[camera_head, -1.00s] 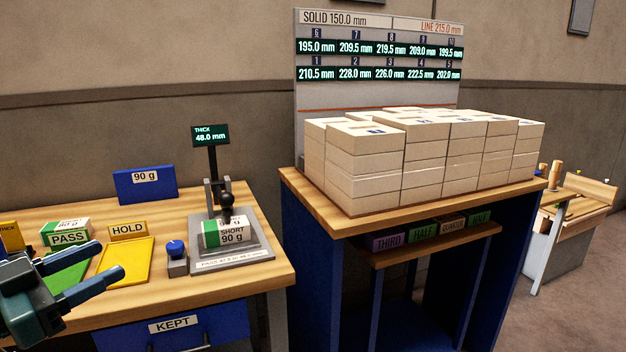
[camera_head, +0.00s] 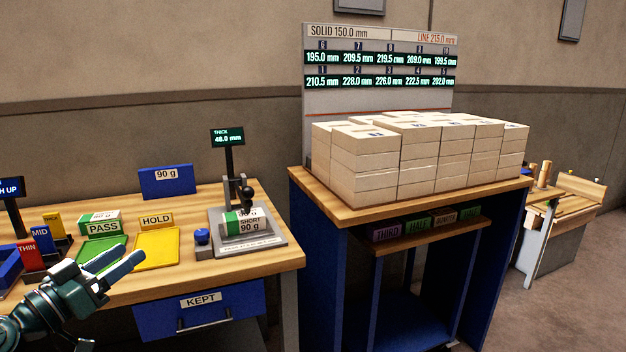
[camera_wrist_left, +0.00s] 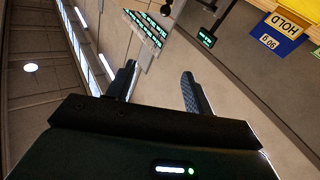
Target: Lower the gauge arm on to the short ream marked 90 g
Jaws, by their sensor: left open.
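The short 90 g ream (camera_head: 254,225), white with a green end, lies on the grey base (camera_head: 270,239) of the thickness gauge. The gauge arm, with its black knob (camera_head: 248,193), stands at the ream's back edge; I cannot tell whether it touches the ream. The gauge display (camera_head: 227,136) reads THICK 48.0 mm. My left gripper (camera_head: 124,261) is open and empty, over the front of the bench, left of the gauge. Its open fingers also show in the wrist view (camera_wrist_left: 156,88), with nothing between them. My right gripper is not in view.
A blue knob (camera_head: 202,236) stands just left of the gauge. A blue KEPT drawer (camera_head: 165,315) is below. Stacked reams (camera_head: 365,162) fill the table to the right.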

